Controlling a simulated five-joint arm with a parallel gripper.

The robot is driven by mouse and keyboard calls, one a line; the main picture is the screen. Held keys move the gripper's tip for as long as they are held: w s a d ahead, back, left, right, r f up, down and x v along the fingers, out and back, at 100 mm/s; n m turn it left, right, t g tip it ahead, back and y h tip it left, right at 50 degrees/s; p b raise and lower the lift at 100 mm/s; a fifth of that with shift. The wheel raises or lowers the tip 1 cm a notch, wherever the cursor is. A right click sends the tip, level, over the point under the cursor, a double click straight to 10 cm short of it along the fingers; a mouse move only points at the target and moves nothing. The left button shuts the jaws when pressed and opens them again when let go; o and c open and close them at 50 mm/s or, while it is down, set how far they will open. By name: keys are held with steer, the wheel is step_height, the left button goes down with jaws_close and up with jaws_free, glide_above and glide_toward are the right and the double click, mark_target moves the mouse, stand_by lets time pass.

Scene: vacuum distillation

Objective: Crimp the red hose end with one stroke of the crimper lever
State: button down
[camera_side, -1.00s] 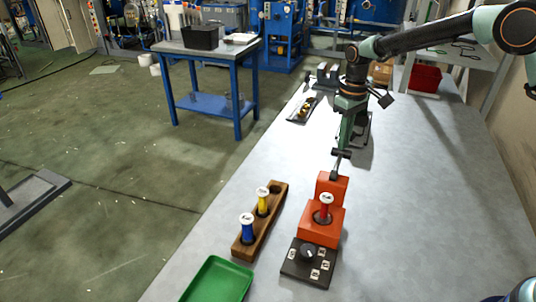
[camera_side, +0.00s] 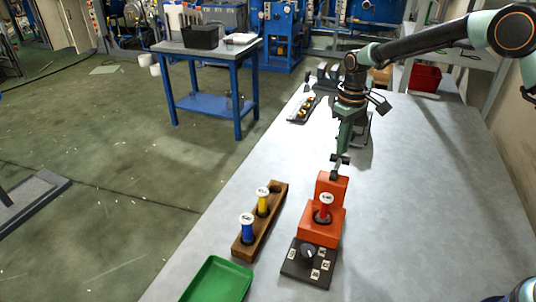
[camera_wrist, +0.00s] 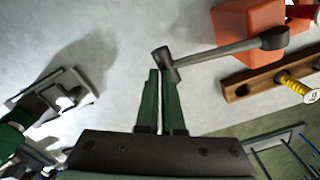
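The red hose end (camera_side: 325,212), with a white cap, stands upright in the orange crimper (camera_side: 319,234). It is partly in view at the top right corner of the wrist view (camera_wrist: 303,11). The crimper's grey lever (camera_wrist: 222,51) reaches from the orange block to a crossbar handle (camera_wrist: 165,64). My gripper (camera_wrist: 160,74) has its two green fingers close together, with only a thin gap. The fingertips are at the crossbar, which overlaps the right one. In the side view, my gripper (camera_side: 341,154) is directly above the lever handle. Exact contact is hard to tell.
A black dial base (camera_side: 309,263) with labels adjoins the crimper. A wooden rack (camera_side: 276,203) holds a yellow (camera_side: 263,203) and a blue hose end (camera_side: 247,229) to its left. A green tray (camera_side: 217,281) is at the front. The table right of the crimper is clear.

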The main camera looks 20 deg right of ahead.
steer(key=shift+f, duration=0.6)
stand_by(0.3)
step_height(320, 180, up, 14)
steer(key=shift+f, duration=0.2)
stand_by(1.0)
stand_by(0.5)
